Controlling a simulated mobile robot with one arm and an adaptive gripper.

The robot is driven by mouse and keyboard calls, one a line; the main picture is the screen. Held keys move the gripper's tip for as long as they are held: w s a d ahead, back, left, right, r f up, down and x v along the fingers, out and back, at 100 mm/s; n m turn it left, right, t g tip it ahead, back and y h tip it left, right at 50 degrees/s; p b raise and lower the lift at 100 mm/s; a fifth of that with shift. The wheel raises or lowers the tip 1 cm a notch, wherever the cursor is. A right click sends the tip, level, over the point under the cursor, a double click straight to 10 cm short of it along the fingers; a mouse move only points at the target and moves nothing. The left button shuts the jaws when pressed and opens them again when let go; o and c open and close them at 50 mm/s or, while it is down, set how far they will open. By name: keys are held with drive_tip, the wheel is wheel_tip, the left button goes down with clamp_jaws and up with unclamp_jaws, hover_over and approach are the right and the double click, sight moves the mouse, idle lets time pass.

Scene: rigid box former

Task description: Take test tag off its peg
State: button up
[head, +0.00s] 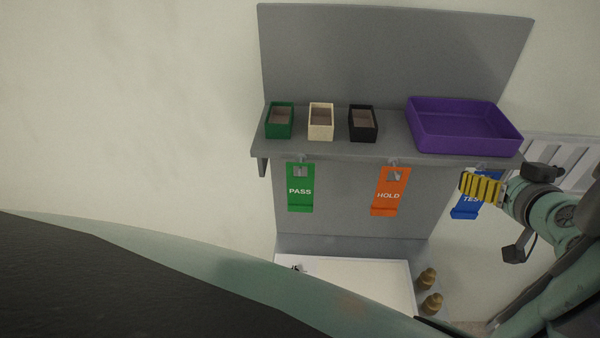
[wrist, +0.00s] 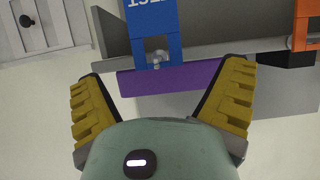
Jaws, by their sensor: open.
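The blue TEST tag (head: 466,208) hangs on its peg at the right end of the shelf's front edge, partly hidden behind my gripper (head: 482,188) in the head view. In the wrist view the tag (wrist: 152,30) shows upside down, with its slot around a small metallic peg (wrist: 156,58). My gripper (wrist: 160,100) is open, with its yellow ribbed fingers on either side of the line to the tag's top and peg. Nothing is between the fingers, and the tag looks a little beyond the fingertips.
A green PASS tag (head: 300,188) and an orange HOLD tag (head: 390,191) hang left along the shelf edge (head: 340,152). Above are green (head: 279,133), cream (head: 320,134) and black (head: 363,136) boxes and a purple tray (head: 465,146). A white tray (head: 390,275) lies below.

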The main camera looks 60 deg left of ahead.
sight(489, 173)
drive_tip(key=shift+w+a+f+p, duration=0.1)
drive_tip(key=shift+w+a+p, duration=0.7)
drive_tip(key=shift+p, duration=0.3)
drive_tip(key=shift+w+a+f+p, duration=0.35)
drive_tip(key=shift+a+f+p, duration=0.15)
drive_tip(key=shift+a+f, duration=0.15)
drive_tip(key=shift+d+r, duration=0.1)
drive_tip(key=c, duration=1.1)
drive_tip(key=shift+r, duration=0.1)
drive_tip(key=shift+w+r+b, duration=0.15)
drive_tip(key=shift+r+b, duration=0.35)
drive_tip(key=shift+b, duration=0.6)
drive_tip(key=s+d, duration=0.3)
drive_tip(key=d, duration=0.1)
drive_tip(key=s+d+b, duration=0.1)
drive_tip(key=s+d, duration=0.3)
drive_tip(key=d, duration=0.1)
drive_tip(key=s+d, duration=0.4)
drive_tip(key=d, duration=0.1)
drive_tip(key=shift+s+d+r, duration=0.1)
drive_tip(key=shift+d+r, duration=0.05)
drive_tip(key=shift+r, duration=0.05)
